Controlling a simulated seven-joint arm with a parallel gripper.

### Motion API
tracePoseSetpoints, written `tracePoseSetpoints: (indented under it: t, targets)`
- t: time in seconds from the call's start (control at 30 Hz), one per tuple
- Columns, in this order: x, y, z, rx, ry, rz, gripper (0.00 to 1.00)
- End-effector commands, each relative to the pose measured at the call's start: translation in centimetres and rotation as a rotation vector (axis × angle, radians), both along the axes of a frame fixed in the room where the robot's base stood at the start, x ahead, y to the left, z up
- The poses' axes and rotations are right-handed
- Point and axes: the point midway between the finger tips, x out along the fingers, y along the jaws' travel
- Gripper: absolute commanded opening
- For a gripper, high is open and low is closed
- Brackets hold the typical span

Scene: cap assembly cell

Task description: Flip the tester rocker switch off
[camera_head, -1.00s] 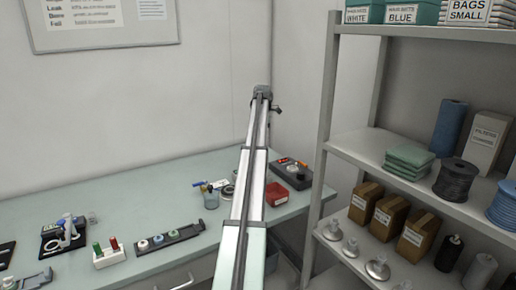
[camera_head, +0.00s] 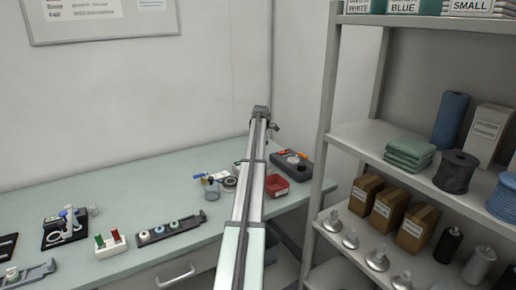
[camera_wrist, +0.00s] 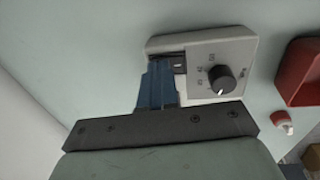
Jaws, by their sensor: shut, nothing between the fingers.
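The tester is a light grey box (camera_wrist: 238,55) in the wrist view, with a black knob (camera_wrist: 220,79) and printed marks on its face. A dark rocker switch (camera_wrist: 179,64) sits in a recess near its left end. My gripper (camera_wrist: 160,68) has blue fingers, shut and empty, with the tips beside the rocker at the box's left end. I cannot tell whether they touch the rocker. The fingers cover part of the box's left side. In the head view my arm hides the fingers.
A red bin (camera_wrist: 300,75) stands right of the tester, with a small red-and-white item (camera_wrist: 282,122) close by. In the head view, a shelf rack (camera_head: 345,135) stands right of the bench (camera_head: 130,190). A vial rack (camera_head: 172,230) and other parts lie left of my arm.

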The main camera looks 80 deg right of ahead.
Motion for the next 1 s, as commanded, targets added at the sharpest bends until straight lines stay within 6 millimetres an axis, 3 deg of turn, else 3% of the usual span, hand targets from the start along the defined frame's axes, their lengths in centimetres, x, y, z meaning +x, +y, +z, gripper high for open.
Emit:
tracePoseSetpoints:
  t: [1.0]
  targets:
    - [0.4, -0.2, -1.7, 0.003, -0.002, 0.001, 0.0]
